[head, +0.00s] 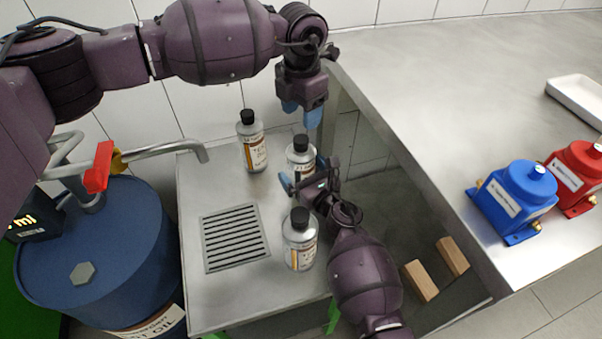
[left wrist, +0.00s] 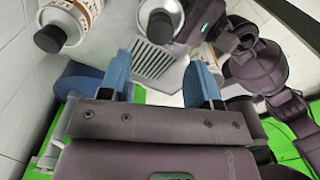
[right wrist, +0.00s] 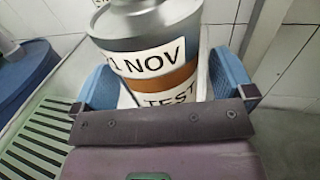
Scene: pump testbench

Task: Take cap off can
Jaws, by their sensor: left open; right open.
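A silver can (head: 300,159) with a white and orange label stands upright in the middle of the steel bench, its black cap (head: 300,142) on top. My right gripper (head: 310,175) is open, low beside this can; in the right wrist view its blue fingers (right wrist: 167,88) stand on both sides of the can (right wrist: 150,45). I cannot tell whether they touch it. My left gripper (head: 302,112) is open and empty, pointing down above and slightly behind the can. In the left wrist view its fingers (left wrist: 160,82) have nothing between them, and the capped can (left wrist: 160,12) is beyond them.
Similar capped cans stand behind (head: 254,150) and in front (head: 300,252). A drain grate (head: 235,238) lies left on the bench. A blue barrel (head: 130,250) with a tap is farther left. Right are wooden blocks (head: 421,281), a blue pump (head: 515,200) and a red pump (head: 575,178).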

